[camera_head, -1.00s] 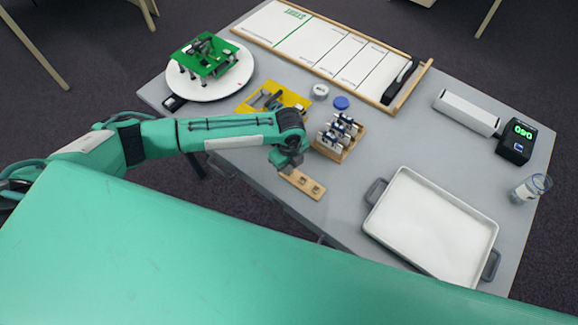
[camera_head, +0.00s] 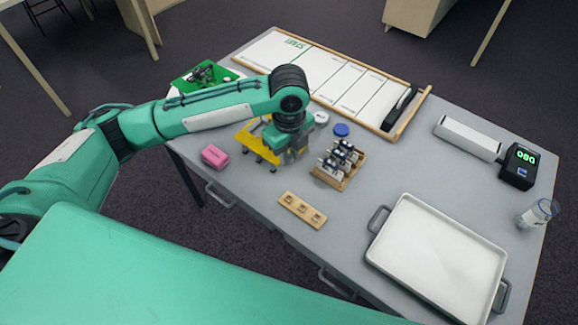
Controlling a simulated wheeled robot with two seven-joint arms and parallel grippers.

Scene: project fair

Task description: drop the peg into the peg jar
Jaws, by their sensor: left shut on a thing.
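My left gripper (camera_head: 287,152) points down beside and over the yellow stand (camera_head: 247,137). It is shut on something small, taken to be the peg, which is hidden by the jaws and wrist. I cannot tell for sure which vessel is the peg jar. A small round whitish container (camera_head: 321,117) stands just behind and right of the gripper, with a blue round lid (camera_head: 341,129) next to it. A clear jar (camera_head: 538,213) stands at the table's right edge; its contents are unclear. My right gripper is not in view.
A wooden rack (camera_head: 338,165) of small vials stands close right of the gripper. A wooden strip (camera_head: 302,209) with small fittings and a pink block (camera_head: 215,156) lie in front. A white tray (camera_head: 437,258), a display box (camera_head: 519,166) and a framed board (camera_head: 335,82) take other room.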

